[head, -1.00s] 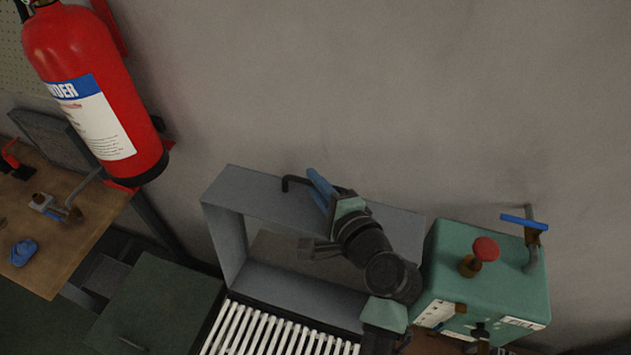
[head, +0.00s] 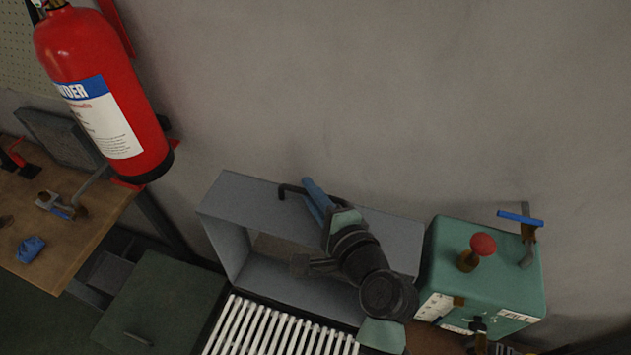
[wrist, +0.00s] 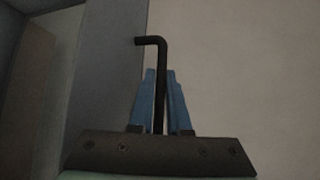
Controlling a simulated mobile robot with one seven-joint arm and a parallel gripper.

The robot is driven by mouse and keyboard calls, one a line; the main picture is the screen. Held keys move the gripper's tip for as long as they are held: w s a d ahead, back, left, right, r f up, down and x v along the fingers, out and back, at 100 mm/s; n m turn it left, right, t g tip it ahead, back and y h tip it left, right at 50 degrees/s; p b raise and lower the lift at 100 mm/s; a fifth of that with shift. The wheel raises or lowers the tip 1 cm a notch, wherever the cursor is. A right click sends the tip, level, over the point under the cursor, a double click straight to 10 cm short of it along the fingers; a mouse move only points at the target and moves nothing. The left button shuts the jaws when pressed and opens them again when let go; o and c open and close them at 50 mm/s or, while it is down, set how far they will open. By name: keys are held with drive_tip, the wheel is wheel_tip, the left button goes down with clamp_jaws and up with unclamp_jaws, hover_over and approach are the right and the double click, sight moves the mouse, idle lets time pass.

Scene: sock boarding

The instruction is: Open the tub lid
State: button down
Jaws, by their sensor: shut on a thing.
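A grey box-like tub lid or housing (head: 250,190) stands against the wall in the head view, with a wide opening facing forward. I cannot tell how far the lid is open. A black bent handle (head: 284,190) sticks out at its top edge. My gripper (head: 311,188) reaches over that edge with its blue fingers on the handle. In the wrist view the blue fingers (wrist: 160,82) are shut around the straight part of the black rod, and its bent end (wrist: 150,40) shows beyond the tips. The handle's base is hidden behind the gripper body.
White slats (head: 270,325) lie in front of the grey opening. A green machine (head: 495,262) with a red knob (head: 483,244) and blue lever (head: 520,218) stands close on the right. A fire extinguisher (head: 105,100) hangs at upper left, above a wooden table (head: 90,245).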

sight(304, 226)
drive_tip(key=shift+n+t, duration=0.3)
drive_tip(key=shift+t, duration=0.1)
drive_tip(key=s, duration=0.1)
drive_tip(key=s+a+b, duration=0.1)
drive_tip(key=s, duration=0.2)
drive_tip(key=shift+s+a+r, duration=0.15)
drive_tip(key=shift+s+r, duration=0.05)
drive_tip(key=shift+r, duration=0.05)
drive_tip(key=shift+w, duration=0.2)
drive_tip(key=shift+s+r, duration=0.1)
drive_tip(key=shift+s, duration=0.1)
drive_tip(key=c, duration=1.2)
unclamp_jaws()
drive_tip(key=shift+o, duration=0.2)
drive_tip(key=shift+w, duration=0.1)
drive_tip(key=b+v, duration=0.4)
drive_tip(key=v, duration=0.9)
drive_tip(key=shift+b, duration=0.3)
